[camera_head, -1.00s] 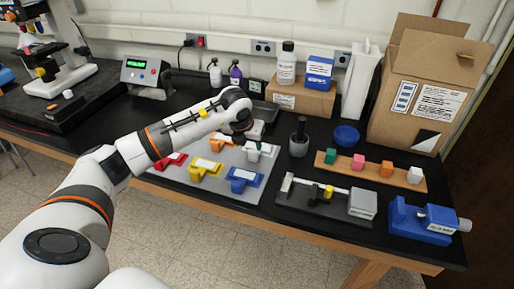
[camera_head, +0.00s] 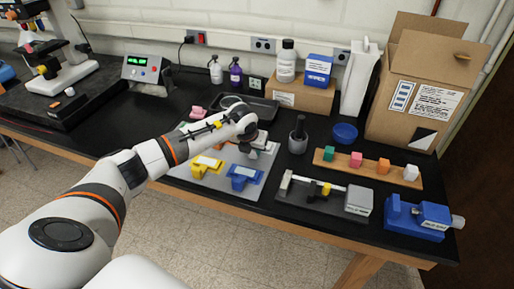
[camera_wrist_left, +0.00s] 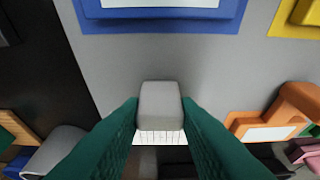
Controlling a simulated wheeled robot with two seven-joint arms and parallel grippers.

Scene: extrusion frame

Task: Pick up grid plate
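A grey-white piece (camera_wrist_left: 160,104) with a block-shaped handle and a gridded white label sits on the grey mat (camera_head: 200,182); I take it for the grid plate. It also shows under my wrist in the head view (camera_head: 262,146). My left gripper (camera_wrist_left: 161,118) has its green fingers on both sides of the handle, with no clear gap. Whether they press on it I cannot tell. The fingers hide much of the piece's lower part. My right gripper is not in view.
Blue (camera_head: 241,178), yellow (camera_head: 204,168) and orange (camera_wrist_left: 268,125) labelled pieces lie around it. A dark pestle and mortar (camera_head: 298,140), a slide fixture (camera_head: 325,190) and a row of coloured cubes on a wooden strip (camera_head: 330,167) stand to the right. A black tray (camera_head: 255,110) lies behind.

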